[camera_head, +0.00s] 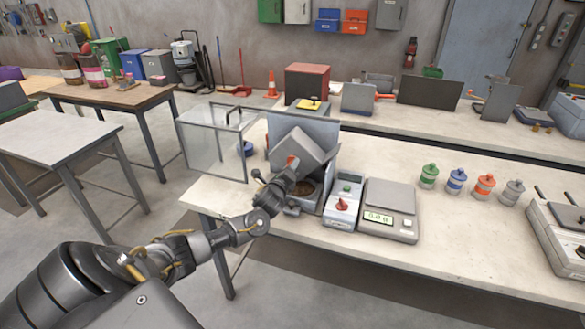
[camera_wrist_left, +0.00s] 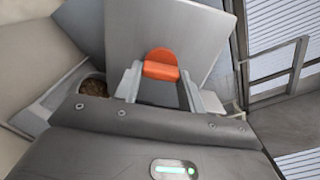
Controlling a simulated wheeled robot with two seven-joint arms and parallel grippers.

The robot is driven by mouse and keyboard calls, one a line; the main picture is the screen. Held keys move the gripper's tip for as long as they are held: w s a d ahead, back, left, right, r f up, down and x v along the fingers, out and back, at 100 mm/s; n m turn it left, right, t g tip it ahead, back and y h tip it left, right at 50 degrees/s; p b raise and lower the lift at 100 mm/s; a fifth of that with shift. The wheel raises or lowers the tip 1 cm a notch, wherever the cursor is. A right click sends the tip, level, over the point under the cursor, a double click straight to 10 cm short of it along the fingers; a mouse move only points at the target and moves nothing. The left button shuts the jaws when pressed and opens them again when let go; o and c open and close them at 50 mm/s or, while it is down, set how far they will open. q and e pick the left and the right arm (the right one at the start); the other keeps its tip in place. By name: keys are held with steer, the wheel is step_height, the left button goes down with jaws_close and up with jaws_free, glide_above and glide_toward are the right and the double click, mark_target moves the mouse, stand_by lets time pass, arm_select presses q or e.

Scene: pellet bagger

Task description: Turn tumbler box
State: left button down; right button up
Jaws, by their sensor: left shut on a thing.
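The tumbler box (camera_head: 298,147) is a grey box, tilted, between upright grey side plates on the bench. It has an orange grip (camera_head: 292,162) on its near side. My left gripper (camera_head: 287,172) reaches in from the front and is shut on that grip. In the left wrist view the orange grip (camera_wrist_left: 160,66) sits between the fingers, with the box's grey face (camera_wrist_left: 190,35) behind it. Below the box is a round opening with brown matter, which also shows in the wrist view (camera_wrist_left: 94,87). My right gripper is not in view.
A clear guard door (camera_head: 212,145) stands open left of the machine. A control box with a red knob (camera_head: 342,205) and a scale (camera_head: 390,208) stand close on the right. Several colored-lidded jars (camera_head: 457,181) stand further right. The bench front (camera_head: 450,245) is bare.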

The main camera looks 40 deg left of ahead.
arm_select(q)
steer(key=c, duration=0.8)
jaws_free()
steer(key=shift+c, duration=0.2)
steer(key=b+v, duration=0.2)
steer(key=v, duration=0.8)
steer(key=shift+s+d, duration=0.2)
steer(key=shift+s, duration=0.15)
